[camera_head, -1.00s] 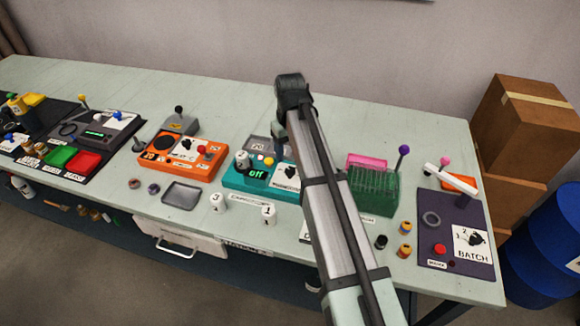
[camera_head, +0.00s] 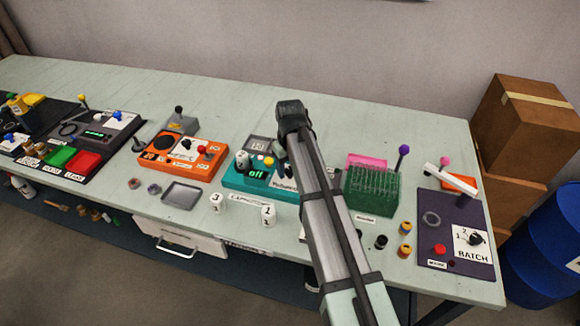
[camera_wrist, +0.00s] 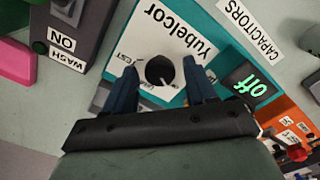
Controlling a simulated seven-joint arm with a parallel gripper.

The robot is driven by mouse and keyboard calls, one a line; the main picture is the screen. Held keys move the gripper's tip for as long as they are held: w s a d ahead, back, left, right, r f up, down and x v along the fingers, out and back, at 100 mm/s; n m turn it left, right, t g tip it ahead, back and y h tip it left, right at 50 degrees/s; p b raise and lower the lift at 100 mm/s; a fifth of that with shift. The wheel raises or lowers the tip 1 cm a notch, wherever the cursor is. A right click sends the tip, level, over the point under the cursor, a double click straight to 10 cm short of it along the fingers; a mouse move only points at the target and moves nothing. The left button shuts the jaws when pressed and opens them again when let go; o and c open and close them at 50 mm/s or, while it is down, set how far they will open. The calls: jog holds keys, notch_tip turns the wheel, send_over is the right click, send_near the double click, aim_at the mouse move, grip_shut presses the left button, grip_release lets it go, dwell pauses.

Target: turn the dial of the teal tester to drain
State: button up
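The teal tester (camera_head: 258,187) stands mid-bench with a lit green "off" display (camera_head: 257,173). In the wrist view its teal body (camera_wrist: 215,20) carries a white panel lettered "Yubelcor". A round black dial (camera_wrist: 160,71) with a light pointer line sits on that panel. My gripper (camera_wrist: 160,65) is open, its two dark blue fingers on either side of the dial with a gap at each side. The small lettering around the dial is partly hidden by the fingers, and I cannot read a drain mark. In the head view my arm hides the dial.
An orange device (camera_head: 180,157) stands left of the tester. A green rack (camera_head: 372,190) and a dark "BATCH" panel (camera_head: 455,215) are to the right. White numbered cylinders (camera_head: 268,215) stand in front. In the wrist view a grey "WASH" unit (camera_wrist: 82,25) is close by.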

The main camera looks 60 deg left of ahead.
jog(key=c, duration=0.9)
jog(key=shift+m, duration=0.3)
jog(key=m, duration=1.1)
dwell(0.5)
jog(key=o, duration=1)
jog(key=shift+o, duration=0.2)
jog(key=shift+r, duration=0.1)
